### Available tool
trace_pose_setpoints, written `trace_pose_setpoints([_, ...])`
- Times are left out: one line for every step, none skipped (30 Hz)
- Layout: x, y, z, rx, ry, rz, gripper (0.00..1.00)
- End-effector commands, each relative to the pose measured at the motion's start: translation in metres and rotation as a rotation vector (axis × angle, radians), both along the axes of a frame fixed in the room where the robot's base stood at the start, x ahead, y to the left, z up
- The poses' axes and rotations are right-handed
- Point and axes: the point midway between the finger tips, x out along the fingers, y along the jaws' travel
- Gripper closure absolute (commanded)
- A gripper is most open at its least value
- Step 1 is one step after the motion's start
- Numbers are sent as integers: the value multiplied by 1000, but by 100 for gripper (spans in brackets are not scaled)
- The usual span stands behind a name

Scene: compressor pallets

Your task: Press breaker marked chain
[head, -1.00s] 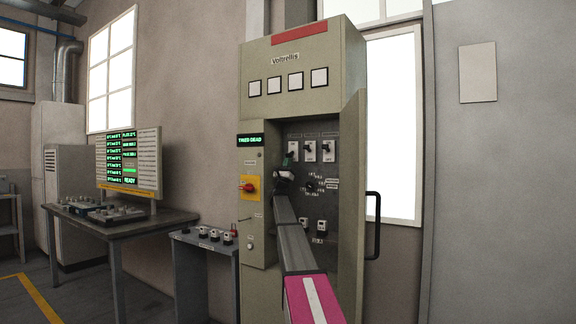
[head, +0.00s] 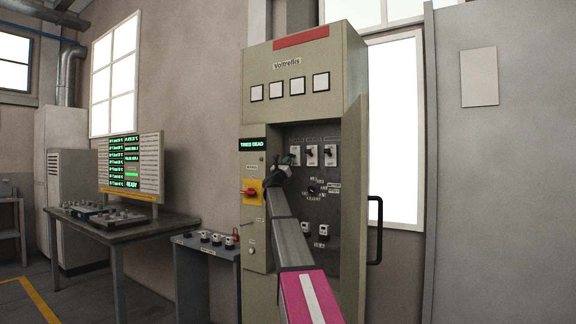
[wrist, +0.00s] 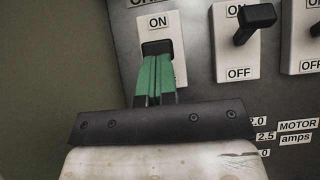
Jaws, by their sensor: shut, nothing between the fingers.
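A row of white breakers with black levers sits at the top of the dark panel (head: 348,205) in the cabinet. My gripper (wrist: 155,75) has its green fingers shut and empty, with the tips at or just below the black lever of the left breaker (wrist: 177,62); I cannot tell if they touch. ON shows above that lever; the fingers hide the lower part. The middle breaker (wrist: 224,57) and the right breaker (wrist: 305,40) stand to the right. In the head view my gripper (head: 293,158) covers part of the left breaker. The names above the breakers are cut off or unreadable.
Below the breakers is a rotary dial (head: 311,190) with amp marks, then two small switches (head: 321,230). A red-and-yellow rotary switch (head: 251,192) is to the left. A black door handle (head: 376,230) stands out at the right. A low control box (head: 208,248) is left of the cabinet.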

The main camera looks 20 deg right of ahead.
Motion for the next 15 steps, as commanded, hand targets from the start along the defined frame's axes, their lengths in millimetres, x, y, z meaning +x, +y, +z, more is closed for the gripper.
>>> trace_pose_setpoints([0, 0, 2, 0, 0, 0, 100])
trace_pose_setpoints([0, 0, 3, 0, 0, 0, 100])
trace_pose_setpoints([0, 1, 4, -1, -1, 0, 100])
trace_pose_setpoints([-1, 1, 6, -1, -1, 0, 100])
trace_pose_setpoints([-1, 1, 7, -1, -1, 0, 100])
trace_pose_setpoints([-1, 2, 8, -1, -1, 0, 100])
trace_pose_setpoints([-1, 2, 9, -1, -1, 0, 100])
trace_pose_setpoints([-1, 2, 11, -1, -1, 0, 100])
trace_pose_setpoints([-1, 2, 12, -1, -1, 0, 100])
trace_pose_setpoints([-1, 3, 14, -1, -1, 0, 100])
trace_pose_setpoints([-2, 3, 15, -1, -1, 0, 100])
trace_pose_setpoints([-2, 3, 17, -1, -1, 0, 100])
trace_pose_setpoints([-2, 3, 18, -2, -1, 0, 100])
trace_pose_setpoints([-2, 3, 19, -2, -1, 0, 100])
trace_pose_setpoints([-2, 3, 20, -2, -1, 0, 100])
